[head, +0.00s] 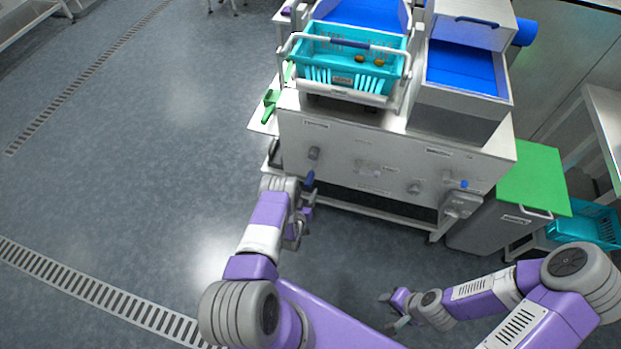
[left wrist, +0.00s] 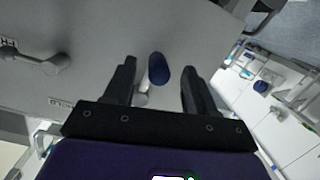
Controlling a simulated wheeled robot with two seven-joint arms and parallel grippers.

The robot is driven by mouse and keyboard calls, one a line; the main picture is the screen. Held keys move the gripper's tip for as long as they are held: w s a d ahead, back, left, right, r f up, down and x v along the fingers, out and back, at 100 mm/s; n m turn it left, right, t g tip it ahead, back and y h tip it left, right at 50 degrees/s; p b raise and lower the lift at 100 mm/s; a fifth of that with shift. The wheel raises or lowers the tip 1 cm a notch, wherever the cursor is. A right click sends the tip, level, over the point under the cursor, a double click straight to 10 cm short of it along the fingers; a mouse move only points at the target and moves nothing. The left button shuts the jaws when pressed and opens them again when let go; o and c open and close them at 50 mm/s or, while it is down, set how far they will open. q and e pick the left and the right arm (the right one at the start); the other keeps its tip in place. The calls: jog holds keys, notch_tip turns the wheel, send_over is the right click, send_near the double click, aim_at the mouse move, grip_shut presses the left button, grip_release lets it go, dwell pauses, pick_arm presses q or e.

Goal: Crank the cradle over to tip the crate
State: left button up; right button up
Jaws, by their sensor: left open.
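The turquoise crate (head: 318,74) sits in the white cradle (head: 293,46) on top of the machine, with a few brown dates inside. A dark blue bar lies across the crate's top. A blue crank handle (head: 310,178) sticks out at the machine's lower left front. In the left wrist view the blue handle grip (left wrist: 158,69) lies between the fingers. My left gripper (head: 300,222) is open around or just short of it; contact cannot be told. My right gripper (head: 392,311) is low at the front, away from the machine; its jaws are too small to judge.
The machine's white front panel (head: 345,150) carries several knobs. A blue-lined hopper (head: 462,68) stands at its right. A grey bin with a green lid (head: 535,178) and another turquoise crate (head: 590,222) are further right. The floor (head: 150,150) at left is clear.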

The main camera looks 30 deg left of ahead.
aim_at(311, 177)
pick_arm(q)
jog(key=shift+t, duration=0.8)
jog(key=b+x, duration=0.1)
jog(key=x, duration=0.1)
jog(key=b+x, duration=0.1)
jog(key=x, duration=0.4)
jog(key=shift+w+a+r+b, duration=0.3)
jog(key=shift+a+r+b, duration=0.05)
jog(key=shift+b, duration=0.05)
grip_shut()
